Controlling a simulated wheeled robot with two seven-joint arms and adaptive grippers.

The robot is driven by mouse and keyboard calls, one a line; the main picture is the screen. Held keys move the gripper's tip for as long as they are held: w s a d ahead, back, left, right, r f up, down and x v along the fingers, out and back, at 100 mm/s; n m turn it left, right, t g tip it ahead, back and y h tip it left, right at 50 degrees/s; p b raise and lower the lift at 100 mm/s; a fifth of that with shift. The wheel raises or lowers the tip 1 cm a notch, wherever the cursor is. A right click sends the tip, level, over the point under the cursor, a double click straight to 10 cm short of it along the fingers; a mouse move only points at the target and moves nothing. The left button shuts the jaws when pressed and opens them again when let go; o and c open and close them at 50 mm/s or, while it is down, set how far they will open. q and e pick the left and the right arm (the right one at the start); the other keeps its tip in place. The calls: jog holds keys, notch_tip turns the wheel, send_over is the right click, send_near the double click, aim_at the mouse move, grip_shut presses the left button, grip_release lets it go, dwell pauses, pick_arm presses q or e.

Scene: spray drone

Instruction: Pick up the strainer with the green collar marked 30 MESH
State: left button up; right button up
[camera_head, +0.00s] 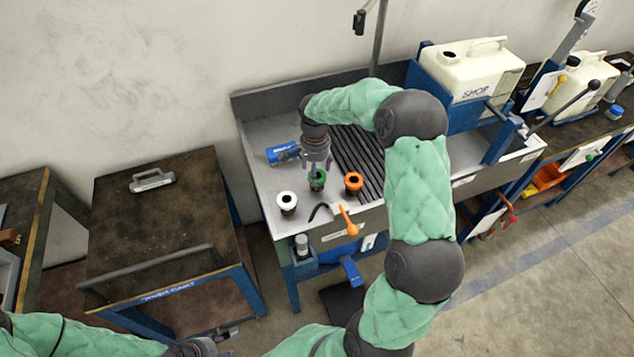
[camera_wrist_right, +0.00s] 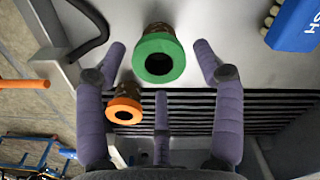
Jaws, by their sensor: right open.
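The strainer with the green collar (camera_head: 317,186) stands upright on the steel sink bench in the head view, between a white-collared strainer (camera_head: 287,198) and an orange-collared strainer (camera_head: 353,181). No 30 MESH marking is readable. My right gripper (camera_head: 320,167) is open directly above the green collar, fingers pointing down. In the right wrist view the green collar (camera_wrist_right: 140,62) lies between the spread fingers (camera_wrist_right: 160,68), with no clear contact. The orange collar (camera_wrist_right: 136,105) shows beside the left finger there. My left gripper (camera_head: 212,343) is at the bottom edge; its opening is unclear.
A blue box (camera_head: 283,153) lies behind the strainers. A black hose and an orange-handled tap (camera_head: 347,220) are at the bench front. A black ribbed drain mat (camera_head: 362,150) lies to the right, before a white canister (camera_head: 470,68). A dark workbench (camera_head: 155,215) stands left.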

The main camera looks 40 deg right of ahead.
jog(key=shift+s+d+f+b, duration=0.1)
jog(key=shift+f+b, duration=0.4)
jog(key=shift+f, duration=1.05)
jog(key=shift+s+d+f+b, duration=0.1)
jog(key=shift+f+b, duration=0.35)
jog(key=shift+f, duration=1.05)
jog(key=c, duration=0.9)
